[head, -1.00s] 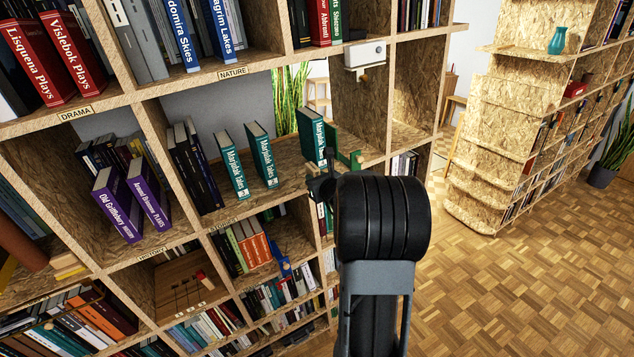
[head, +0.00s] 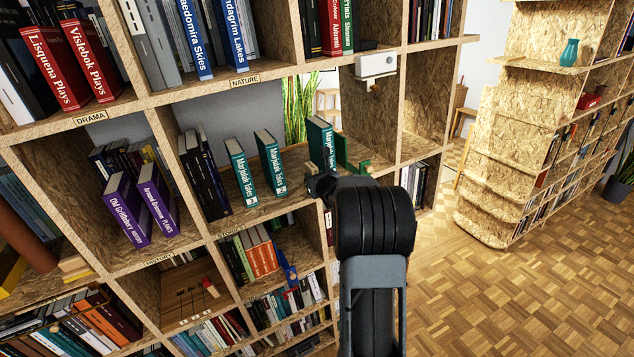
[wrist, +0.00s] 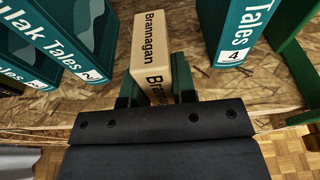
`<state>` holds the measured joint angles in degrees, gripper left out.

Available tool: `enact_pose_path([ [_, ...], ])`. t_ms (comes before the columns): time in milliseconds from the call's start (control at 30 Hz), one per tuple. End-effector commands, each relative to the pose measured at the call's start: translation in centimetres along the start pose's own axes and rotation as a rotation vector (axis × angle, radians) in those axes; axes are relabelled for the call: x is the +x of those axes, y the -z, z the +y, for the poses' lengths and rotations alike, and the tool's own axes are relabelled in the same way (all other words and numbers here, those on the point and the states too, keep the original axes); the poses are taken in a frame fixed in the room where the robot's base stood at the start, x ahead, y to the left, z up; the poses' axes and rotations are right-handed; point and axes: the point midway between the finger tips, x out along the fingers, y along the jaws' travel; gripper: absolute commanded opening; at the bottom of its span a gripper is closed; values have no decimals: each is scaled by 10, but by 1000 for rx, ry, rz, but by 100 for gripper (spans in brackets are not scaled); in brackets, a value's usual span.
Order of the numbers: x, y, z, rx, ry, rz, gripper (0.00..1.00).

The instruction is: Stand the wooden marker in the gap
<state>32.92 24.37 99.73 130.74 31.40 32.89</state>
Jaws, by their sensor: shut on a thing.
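The wooden marker (wrist: 153,45) is a pale block lettered "Brannagan". My gripper (wrist: 156,94) is shut on it, with one finger on each side. In the wrist view the marker points into the gap between the teal Tales book 2 (wrist: 75,40) and book 4 (wrist: 238,35), apart from both. I cannot tell whether it touches the shelf board (wrist: 110,85). In the head view my gripper (head: 320,184) is at the shelf's front edge, below the rightmost teal book (head: 320,145); the marker cannot be made out there. Two more teal books (head: 241,172) (head: 269,162) stand to the left.
A green bookend (head: 345,155) stands right of the rightmost teal book. A shelf divider (head: 368,115) rises behind it. Dark books (head: 203,175) stand at the compartment's left. Open parquet floor (head: 480,290) lies to the right.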

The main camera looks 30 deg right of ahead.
Motion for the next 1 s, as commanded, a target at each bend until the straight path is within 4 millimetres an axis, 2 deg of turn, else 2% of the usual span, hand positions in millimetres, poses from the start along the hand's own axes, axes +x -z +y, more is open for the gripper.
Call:
enact_pose_path([
  [500, 32, -7, 0, -1, 0, 0, 0],
  [1000, 35, -7, 0, -1, 0, 0, 0],
])
